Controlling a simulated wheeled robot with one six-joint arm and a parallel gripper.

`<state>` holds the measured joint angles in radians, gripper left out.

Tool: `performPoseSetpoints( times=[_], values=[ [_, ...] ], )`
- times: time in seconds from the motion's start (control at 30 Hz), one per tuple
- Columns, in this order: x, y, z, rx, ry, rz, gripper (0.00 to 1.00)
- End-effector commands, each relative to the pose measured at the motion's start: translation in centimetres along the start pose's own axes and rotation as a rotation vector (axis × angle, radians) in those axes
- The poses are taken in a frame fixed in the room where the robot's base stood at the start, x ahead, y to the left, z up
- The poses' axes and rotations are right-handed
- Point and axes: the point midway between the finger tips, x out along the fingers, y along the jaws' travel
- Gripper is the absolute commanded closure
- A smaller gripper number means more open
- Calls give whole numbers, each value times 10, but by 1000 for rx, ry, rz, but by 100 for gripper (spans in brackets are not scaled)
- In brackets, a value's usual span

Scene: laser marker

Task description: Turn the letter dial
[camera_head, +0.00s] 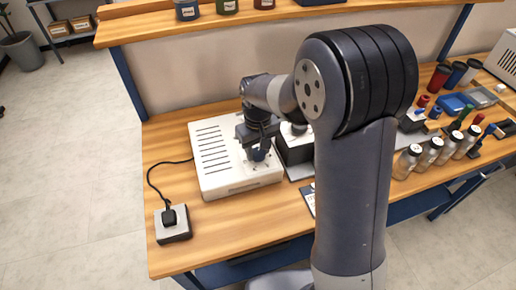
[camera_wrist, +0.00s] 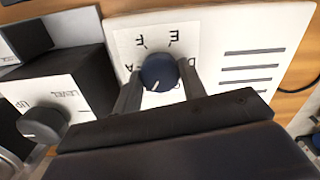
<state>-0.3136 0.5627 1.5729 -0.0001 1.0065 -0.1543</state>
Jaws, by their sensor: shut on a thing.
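The letter dial (camera_wrist: 158,70) is a dark blue round knob with a white pointer line, on a white panel of the white vented box (camera_head: 212,150). In the wrist view, letters around it appear upside down; E, F, A and D can be made out, others are hidden by the knob and fingers. The pointer line slants toward the lower left of the picture. My gripper (camera_wrist: 160,82) is shut on the dial, one finger on each side. In the head view my gripper (camera_head: 258,146) is over the box's right part, and the dial is mostly covered there.
A black box with a white face marked LEVEL and UP, bearing a dark knob (camera_wrist: 43,123), stands beside the white box. A plug sits in a small grey block (camera_head: 173,234) at the bench's front left. Several bottles (camera_head: 431,154) and cups stand at right.

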Motion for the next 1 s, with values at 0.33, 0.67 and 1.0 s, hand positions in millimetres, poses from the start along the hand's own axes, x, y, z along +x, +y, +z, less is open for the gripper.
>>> performPoseSetpoints(
  times=[0.33, 0.67, 1.0],
  values=[
    [0, 0, -1, -72, 2, 0, 83],
    [0, 0, -1, -75, 3, 0, 83],
    [0, 0, 0, -74, 1, 0, 39]
  ],
)
